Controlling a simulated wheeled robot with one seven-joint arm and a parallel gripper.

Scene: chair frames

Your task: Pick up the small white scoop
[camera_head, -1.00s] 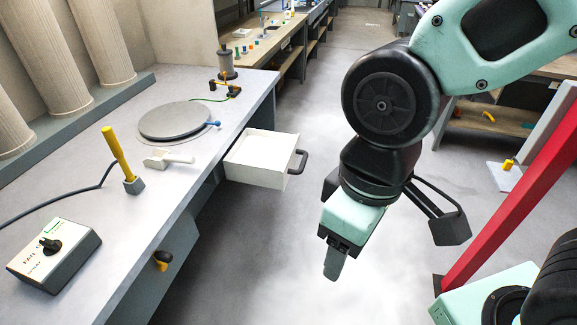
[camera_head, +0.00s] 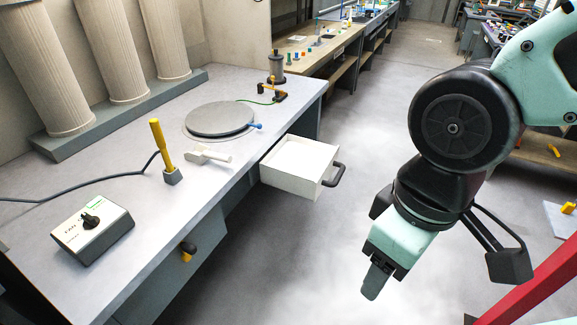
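The small white scoop (camera_head: 207,155) lies on the grey workbench top, between the yellow-handled tool and the round grey disc. Its block-like end is at the left and its handle points right. My gripper (camera_head: 376,283) hangs over the floor at the right, beyond the open drawer and well away from the scoop. It points downward and is seen nearly edge-on, so its finger opening is hidden. Nothing held shows at its tips.
A yellow-handled tool (camera_head: 162,150) stands left of the scoop; a round disc (camera_head: 220,118) lies behind it. A control box (camera_head: 92,234) sits at front left. The open white drawer (camera_head: 290,182) juts from the bench (camera_head: 130,185). Columns (camera_head: 105,50) line the back.

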